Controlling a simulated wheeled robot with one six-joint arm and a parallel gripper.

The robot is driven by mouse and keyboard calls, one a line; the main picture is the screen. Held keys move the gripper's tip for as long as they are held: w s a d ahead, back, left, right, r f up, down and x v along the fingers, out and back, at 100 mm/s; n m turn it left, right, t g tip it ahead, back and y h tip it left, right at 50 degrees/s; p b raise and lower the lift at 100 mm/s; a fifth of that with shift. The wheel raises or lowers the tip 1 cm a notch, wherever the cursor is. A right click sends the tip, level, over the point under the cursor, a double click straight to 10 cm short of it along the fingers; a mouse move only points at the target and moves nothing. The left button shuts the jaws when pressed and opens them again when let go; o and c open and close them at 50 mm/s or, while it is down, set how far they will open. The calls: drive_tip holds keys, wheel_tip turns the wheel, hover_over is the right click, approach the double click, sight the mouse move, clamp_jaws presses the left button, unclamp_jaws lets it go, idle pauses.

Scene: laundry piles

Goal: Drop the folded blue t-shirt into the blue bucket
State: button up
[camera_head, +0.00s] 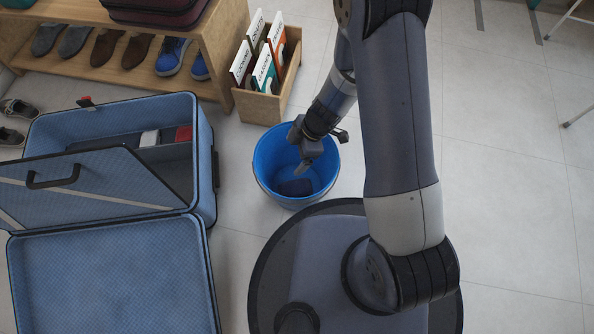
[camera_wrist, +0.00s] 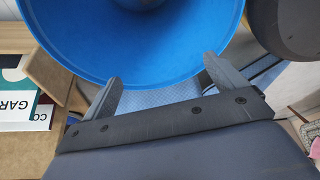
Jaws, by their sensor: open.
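The blue bucket (camera_head: 264,160) stands upright on the floor in the head view, and its inner wall (camera_wrist: 130,45) fills the upper part of the wrist view. A dark blue folded item (camera_head: 295,187), which looks like the folded t-shirt, lies on the bucket's bottom. In the wrist view only a small dark blue edge (camera_wrist: 140,3) of it shows at the top. My gripper (camera_head: 301,168) appears over the bucket in the head view. In the wrist view my gripper's two fingers (camera_wrist: 160,74) are spread apart with nothing between them, close to the bucket's rim.
An open blue suitcase (camera_head: 110,270) lies left of the bucket. A wooden box of books (camera_head: 268,104) stands behind it, beside a wooden shelf (camera_head: 215,45) with several shoes. My round base is just in front of the bucket.

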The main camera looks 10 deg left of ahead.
drive_tip(key=p+v, duration=0.3)
drive_tip(key=v, duration=0.7)
drive_tip(key=shift+r+p, duration=0.4)
drive_tip(key=shift+d, duration=0.1)
drive_tip(key=b+x, duration=0.4)
drive_tip(key=x, duration=0.7)
drive_tip(key=shift+d+r+p, duration=0.1)
drive_tip(key=shift+r+p, duration=0.8)
drive_tip(key=shift+r, duration=1.8)
